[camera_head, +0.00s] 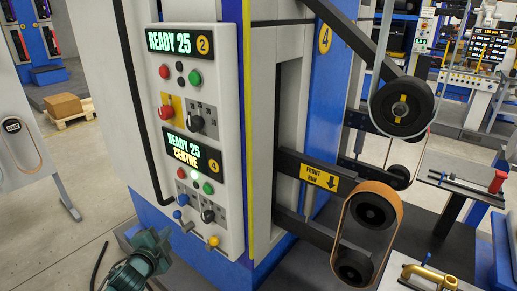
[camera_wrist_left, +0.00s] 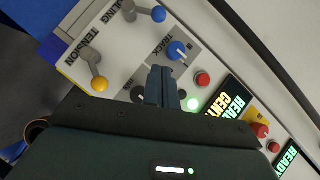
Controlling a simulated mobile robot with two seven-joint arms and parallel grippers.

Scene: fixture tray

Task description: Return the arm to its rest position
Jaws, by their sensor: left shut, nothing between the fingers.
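My left gripper (camera_head: 158,240) is at the lower left of the head view, in front of the lower part of the white control panel (camera_head: 225,130). In the left wrist view its fingers (camera_wrist_left: 162,80) are together with nothing between them. They overlap the panel near the blue-capped TRACK knob (camera_wrist_left: 178,51) and a partly hidden dark knob (camera_wrist_left: 138,94). I cannot tell whether the fingertips touch the panel. My right gripper is not in view.
The panel has a yellow-knobbed TENSION lever (camera_wrist_left: 99,84), a blue-knobbed lever (camera_wrist_left: 158,14), a red button (camera_wrist_left: 203,79) and a lit display (camera_head: 192,153) reading READY 25 CENTRE. A belt (camera_head: 393,197) on rollers projects to the right. Open floor (camera_head: 95,165) lies left.

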